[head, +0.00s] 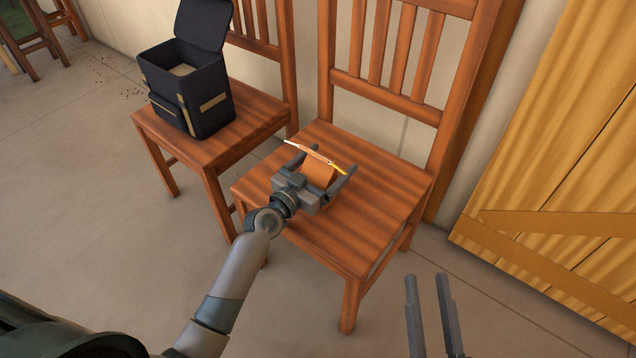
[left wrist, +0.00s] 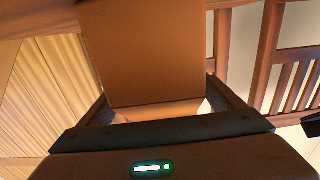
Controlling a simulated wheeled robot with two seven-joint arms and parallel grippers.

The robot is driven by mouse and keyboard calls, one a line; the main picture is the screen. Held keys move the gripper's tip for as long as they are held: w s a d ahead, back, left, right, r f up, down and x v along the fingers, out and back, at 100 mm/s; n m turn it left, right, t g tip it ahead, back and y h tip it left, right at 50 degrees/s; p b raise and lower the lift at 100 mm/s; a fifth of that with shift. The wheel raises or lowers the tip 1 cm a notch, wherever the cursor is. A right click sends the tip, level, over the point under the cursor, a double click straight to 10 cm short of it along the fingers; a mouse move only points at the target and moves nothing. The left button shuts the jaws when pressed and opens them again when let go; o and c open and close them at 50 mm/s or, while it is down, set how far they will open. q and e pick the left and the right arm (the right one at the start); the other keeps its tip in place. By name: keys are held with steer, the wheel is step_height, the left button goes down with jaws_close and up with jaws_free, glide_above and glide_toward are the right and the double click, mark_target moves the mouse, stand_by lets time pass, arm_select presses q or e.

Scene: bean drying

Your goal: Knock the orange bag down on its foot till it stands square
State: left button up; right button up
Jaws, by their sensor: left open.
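The orange bag (head: 319,174) is on the seat of the nearer wooden chair (head: 385,215). A thin strip, pale at one end and yellow at the other, runs across its top. My left gripper (head: 328,163) is open, its fingers on either side of the bag. In the left wrist view the bag (left wrist: 155,55) fills the upper middle, between the spread fingers; I cannot tell whether they touch it. Its foot is partly hidden by the gripper, and I cannot tell whether it stands square. My right gripper (head: 428,278) is open and empty, low in front of the chair.
A dark open-topped backpack (head: 210,105) stands on the second chair (head: 250,112) to the left. The chair's slatted back (head: 395,55) rises behind the bag. A yellow wooden door (head: 560,150) is at the right. The seat around the bag is clear.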

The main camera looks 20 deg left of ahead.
arm_select(q)
steer(key=shift+s, duration=0.15)
steer(key=v, duration=1.1)
steer(key=shift+s+a, duration=0.15)
steer(key=shift+s, duration=0.2)
